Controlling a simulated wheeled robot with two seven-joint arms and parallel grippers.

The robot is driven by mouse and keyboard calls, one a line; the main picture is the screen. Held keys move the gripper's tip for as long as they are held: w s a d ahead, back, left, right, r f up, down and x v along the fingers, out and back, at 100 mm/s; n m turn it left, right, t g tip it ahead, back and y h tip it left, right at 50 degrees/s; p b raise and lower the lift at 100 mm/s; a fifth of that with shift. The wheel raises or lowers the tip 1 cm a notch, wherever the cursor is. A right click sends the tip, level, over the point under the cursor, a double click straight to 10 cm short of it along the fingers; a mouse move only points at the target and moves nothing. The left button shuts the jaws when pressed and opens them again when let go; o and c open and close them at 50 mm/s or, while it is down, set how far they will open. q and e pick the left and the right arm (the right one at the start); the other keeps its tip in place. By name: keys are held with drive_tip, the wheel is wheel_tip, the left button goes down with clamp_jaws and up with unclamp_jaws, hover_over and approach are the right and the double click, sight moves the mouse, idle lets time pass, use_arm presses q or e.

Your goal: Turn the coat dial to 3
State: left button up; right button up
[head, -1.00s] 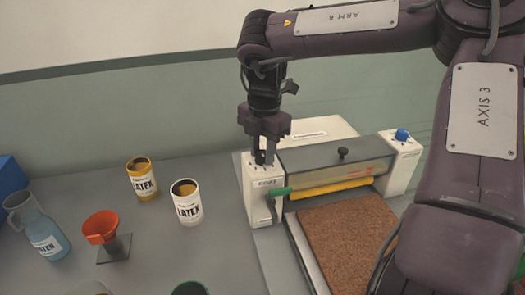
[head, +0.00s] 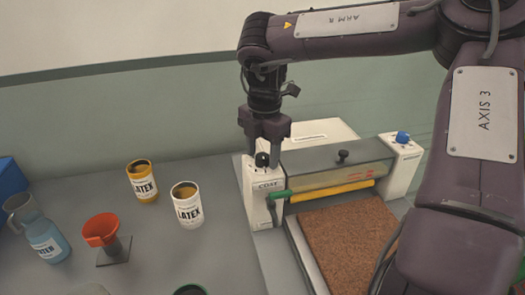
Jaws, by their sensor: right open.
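The coat dial (head: 262,160) is a small black knob on top of the white left post (head: 256,200) of the coating machine, whose front is labelled COAT. My right gripper (head: 263,148) points down right above the dial. Its fingers are open, one on each side of the knob's top, and the knob shows between and below them. I cannot tell whether the fingers touch it. The dial's numbers and pointer are too small to read. My left gripper is out of view.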

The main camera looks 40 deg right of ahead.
sight(264, 156)
drive_tip(key=r, duration=0.7)
drive_tip(key=shift+s+r, duration=0.2)
drive_tip(key=shift+r, duration=0.2)
